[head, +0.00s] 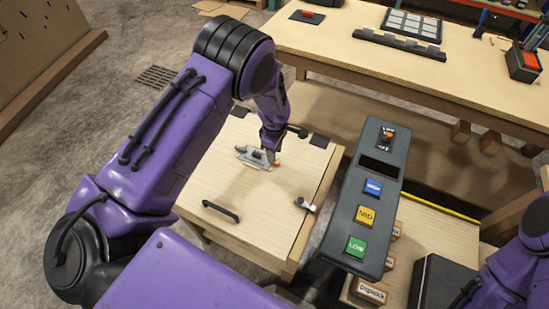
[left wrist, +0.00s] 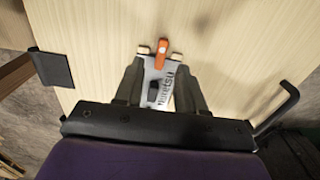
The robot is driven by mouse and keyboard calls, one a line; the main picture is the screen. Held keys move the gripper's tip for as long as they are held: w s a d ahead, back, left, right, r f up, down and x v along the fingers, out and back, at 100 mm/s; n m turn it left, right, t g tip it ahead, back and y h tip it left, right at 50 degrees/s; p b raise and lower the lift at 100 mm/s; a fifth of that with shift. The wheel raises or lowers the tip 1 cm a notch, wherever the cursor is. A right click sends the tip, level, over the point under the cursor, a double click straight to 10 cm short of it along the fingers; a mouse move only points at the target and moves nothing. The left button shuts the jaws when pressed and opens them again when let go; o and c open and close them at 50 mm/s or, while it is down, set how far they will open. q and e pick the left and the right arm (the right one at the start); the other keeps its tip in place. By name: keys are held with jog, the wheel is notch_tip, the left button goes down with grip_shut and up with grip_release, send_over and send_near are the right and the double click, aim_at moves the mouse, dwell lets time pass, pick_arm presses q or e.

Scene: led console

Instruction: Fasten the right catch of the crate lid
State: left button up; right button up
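The crate lid (head: 255,195) is a pale wooden panel lying closed, with a black bar handle (head: 220,210). A small metal catch (head: 306,204) sits at its right edge; whether it is fastened is too small to tell. My left gripper (head: 273,158) points down over the lid, up and left of the catch. Its fingers (left wrist: 160,48) are apart on both sides of a grey tool (left wrist: 160,90) with an orange end. The tool (head: 250,156) lies at or just above the lid. Whether the fingers press on it is unclear. My right gripper is out of view.
A dark console (head: 368,190) with blue, yellow and green buttons stands right of the crate. Labelled wooden blocks (head: 370,291) and a black box (head: 443,283) are at the lower right. A workbench (head: 330,40) with a keypad panel stands behind.

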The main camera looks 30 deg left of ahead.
pick_arm(q)
notch_tip(320, 180, up, 6)
jog(key=shift+r, duration=0.2)
dwell(0.3)
